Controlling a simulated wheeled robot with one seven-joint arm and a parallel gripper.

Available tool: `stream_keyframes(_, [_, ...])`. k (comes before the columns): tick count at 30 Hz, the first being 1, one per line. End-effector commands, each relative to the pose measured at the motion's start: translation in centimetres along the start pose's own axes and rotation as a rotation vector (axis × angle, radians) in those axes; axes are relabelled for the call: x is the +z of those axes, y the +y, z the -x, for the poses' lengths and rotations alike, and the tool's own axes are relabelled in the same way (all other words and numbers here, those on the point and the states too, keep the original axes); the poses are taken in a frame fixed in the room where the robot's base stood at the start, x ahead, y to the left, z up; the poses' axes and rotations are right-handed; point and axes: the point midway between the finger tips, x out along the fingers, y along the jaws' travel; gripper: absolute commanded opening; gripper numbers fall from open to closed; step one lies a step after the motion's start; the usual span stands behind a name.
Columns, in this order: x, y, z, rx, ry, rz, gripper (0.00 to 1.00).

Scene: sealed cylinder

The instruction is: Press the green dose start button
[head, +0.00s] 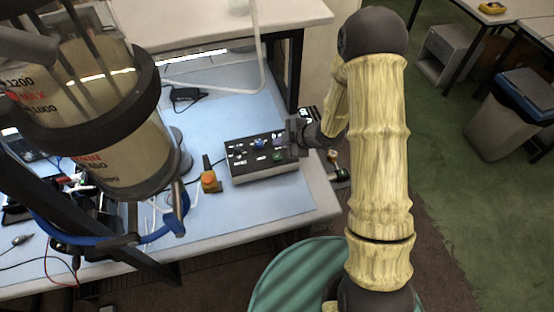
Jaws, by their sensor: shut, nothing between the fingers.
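A dark control box (258,176) stands on the blue table mat, with several small buttons and labels on its top panel. A small green button (277,157) shows on the right part of the panel, near its front edge. A blue-violet button (259,143) sits farther back and to the left. My gripper (292,139) is shut and empty at the right end of the box, close to the panel and just behind and right of the green button. I cannot tell whether its tips touch the panel.
An orange-red button unit (209,181) stands just left of the box. A large clear cylinder (120,150) in a black frame fills the left side. The blue mat (250,207) is bare in front of the box. A grey bin (510,115) stands at right.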

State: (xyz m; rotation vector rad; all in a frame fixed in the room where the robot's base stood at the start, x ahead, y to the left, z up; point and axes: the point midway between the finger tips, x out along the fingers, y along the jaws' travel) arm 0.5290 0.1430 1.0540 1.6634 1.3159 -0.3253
Motion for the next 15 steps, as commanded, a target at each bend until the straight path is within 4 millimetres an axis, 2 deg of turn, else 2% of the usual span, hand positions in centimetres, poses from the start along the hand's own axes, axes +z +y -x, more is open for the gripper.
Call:
stream_keyframes(1, [0.6, -0.6, -0.8, 0.000, 0.000, 0.000, 0.00])
stream_keyframes(6, [1.6, -1.6, -2.2, 0.000, 0.000, 0.001, 0.00])
stream_keyframes(15, [2.4, -2.4, -3.3, 0.000, -0.001, 0.001, 0.00])
